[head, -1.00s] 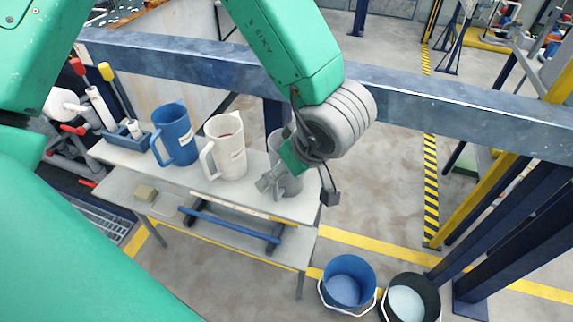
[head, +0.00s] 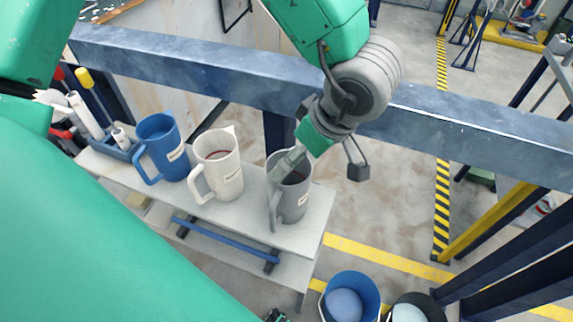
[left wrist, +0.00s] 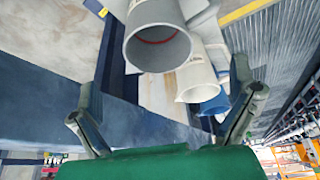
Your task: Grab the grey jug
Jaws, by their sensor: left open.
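The grey jug (head: 296,200) stands upright at the right end of the white bench, its handle on its left side. My left gripper (head: 288,162) is over the jug's rim near the handle, and its finger hides part of the opening. In the left wrist view my left gripper (left wrist: 163,78) is open, with nothing between its fingers. The grey jug (left wrist: 158,14) shows there at the top, beyond the fingers, its open mouth facing the camera. I cannot tell whether a finger touches the jug. My right gripper is not seen.
A white jug (head: 219,172) and a blue jug (head: 163,142) stand left of the grey jug on the bench (head: 313,222). A dark blue beam (head: 220,65) runs behind the bench. Blue and black buckets (head: 350,290) (head: 425,303) stand on the floor at right.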

